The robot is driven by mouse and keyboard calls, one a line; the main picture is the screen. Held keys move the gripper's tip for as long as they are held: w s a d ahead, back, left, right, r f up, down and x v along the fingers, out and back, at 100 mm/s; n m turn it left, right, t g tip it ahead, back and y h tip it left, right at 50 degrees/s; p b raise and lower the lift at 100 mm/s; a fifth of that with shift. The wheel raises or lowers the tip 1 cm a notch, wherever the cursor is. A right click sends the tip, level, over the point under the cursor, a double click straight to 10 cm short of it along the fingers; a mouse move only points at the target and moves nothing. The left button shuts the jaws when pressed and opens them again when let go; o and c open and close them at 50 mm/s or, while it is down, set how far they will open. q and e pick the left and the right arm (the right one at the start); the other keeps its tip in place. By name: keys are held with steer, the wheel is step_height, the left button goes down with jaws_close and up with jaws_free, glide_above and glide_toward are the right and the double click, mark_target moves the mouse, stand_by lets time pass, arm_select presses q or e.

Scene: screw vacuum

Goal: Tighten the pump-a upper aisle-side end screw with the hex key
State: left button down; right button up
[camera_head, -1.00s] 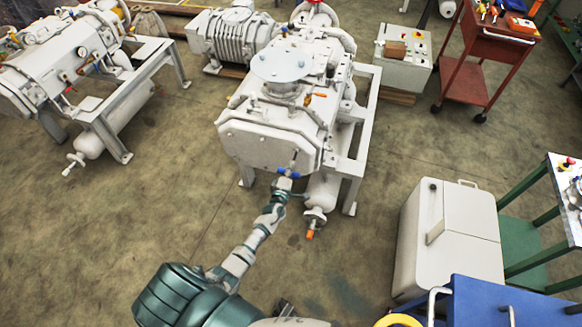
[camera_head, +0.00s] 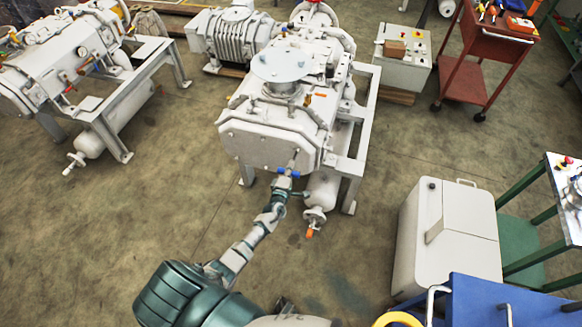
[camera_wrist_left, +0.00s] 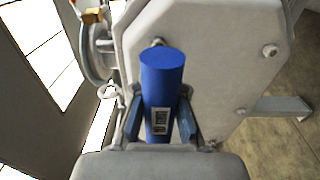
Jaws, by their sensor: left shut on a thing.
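The white pump (camera_head: 265,140) stands in the middle of the head view, its flat end plate facing me. My left gripper (camera_head: 288,174) is at the lower right of that plate, shut on the blue handle of the hex key (camera_wrist_left: 162,80). In the left wrist view the gripper's fingers (camera_wrist_left: 160,122) close on both sides of the handle. The handle hides most of what lies behind it. A bolt head (camera_wrist_left: 157,42) shows just above the handle. Whether the key's tip sits in a screw is hidden. My right gripper is in neither view.
Other bolts (camera_wrist_left: 270,50) sit along the plate's edge. A cylinder with an orange-tipped valve (camera_head: 313,222) hangs just right of my gripper. A white cabinet (camera_head: 447,240) and a blue cart (camera_head: 490,300) stand at the right.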

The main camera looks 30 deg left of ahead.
arm_select(q)
steer(key=shift+s+d+p, duration=0.15)
steer(key=shift+s+p, duration=0.3)
steer(key=shift+s, duration=0.05)
steer(key=shift+p+v, duration=0.8)
steer(key=shift+v, duration=1.1)
